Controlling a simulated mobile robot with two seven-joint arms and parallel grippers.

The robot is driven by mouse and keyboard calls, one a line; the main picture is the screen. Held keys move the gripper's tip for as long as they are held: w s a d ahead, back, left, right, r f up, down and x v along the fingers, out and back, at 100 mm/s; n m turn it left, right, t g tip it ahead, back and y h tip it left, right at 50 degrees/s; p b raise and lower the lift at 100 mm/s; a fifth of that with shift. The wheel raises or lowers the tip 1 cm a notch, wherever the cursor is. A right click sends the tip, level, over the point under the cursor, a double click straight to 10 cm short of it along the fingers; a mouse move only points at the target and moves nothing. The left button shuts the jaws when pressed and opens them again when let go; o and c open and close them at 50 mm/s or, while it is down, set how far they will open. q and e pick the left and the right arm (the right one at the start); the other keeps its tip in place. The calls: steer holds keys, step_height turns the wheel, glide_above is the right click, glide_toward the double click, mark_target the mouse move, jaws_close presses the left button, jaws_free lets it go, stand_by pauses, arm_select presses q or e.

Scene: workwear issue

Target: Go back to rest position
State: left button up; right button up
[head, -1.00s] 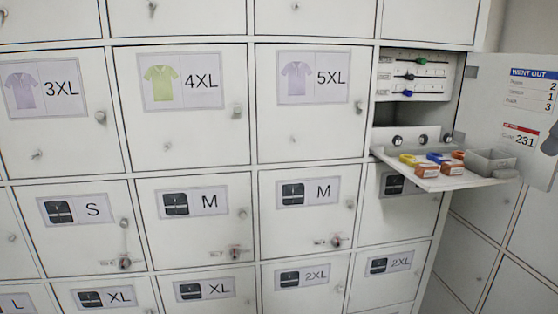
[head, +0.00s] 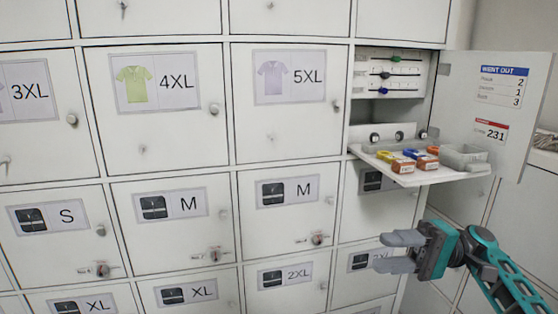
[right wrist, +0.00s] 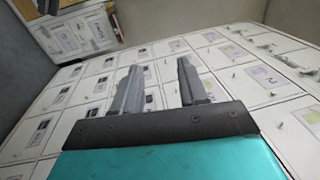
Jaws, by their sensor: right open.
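My right gripper (head: 398,252) is at the lower right of the head view, in front of the lower lockers and below the fold-down shelf. Its two grey fingers are apart with nothing between them. In the right wrist view the same open fingers (right wrist: 160,88) point toward the locker wall, clear of it. My left gripper is not in view.
A white locker wall (head: 176,136) fills the head view. At the right, a compartment stands open with its door (head: 495,105) swung out.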

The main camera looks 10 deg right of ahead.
steer(key=a+r+n+g+y, duration=0.1)
steer(key=a+r+n+g, duration=0.35)
steer(key=a, duration=0.55)
steer(key=w+d+f+m+t+h, duration=0.2)
steer(key=w+f+m+t+h, duration=0.6)
steer(key=w+f+t, duration=0.6)
steer(key=w+d+n+t+h, duration=0.2)
steer(key=w+d+t+h, duration=0.2)
steer(key=w+d+h, duration=0.6)
steer(key=d+r+n+t+h, duration=0.4)
steer(key=d+r+t, duration=0.1)
steer(key=d+r, duration=0.25)
steer(key=s+a+f+g+y, duration=0.1)
steer(key=s+a+f+g, duration=0.1)
steer(key=s+a+f, duration=0.45)
steer(key=s+a+f+g+y, duration=0.1)
steer(key=s+a+f, duration=0.2)
steer(key=s+f, duration=0.65)
steer(key=s+a+f+g, duration=0.1)
steer(key=s+a+f, duration=0.1)
steer(key=s+f, duration=0.2)
steer(key=s+a+f+g+y, duration=0.1)
steer(key=s+a+f, duration=0.2)
steer(key=s, duration=0.7)
steer(key=s+a+f+g, duration=0.2)
steer(key=s+a+f, duration=0.1)
steer(key=s+f, duration=0.3)
steer(key=shift+s+a+f, duration=0.15)
steer(key=shift+s+a, duration=0.1)
steer(key=shift+s, duration=0.4)
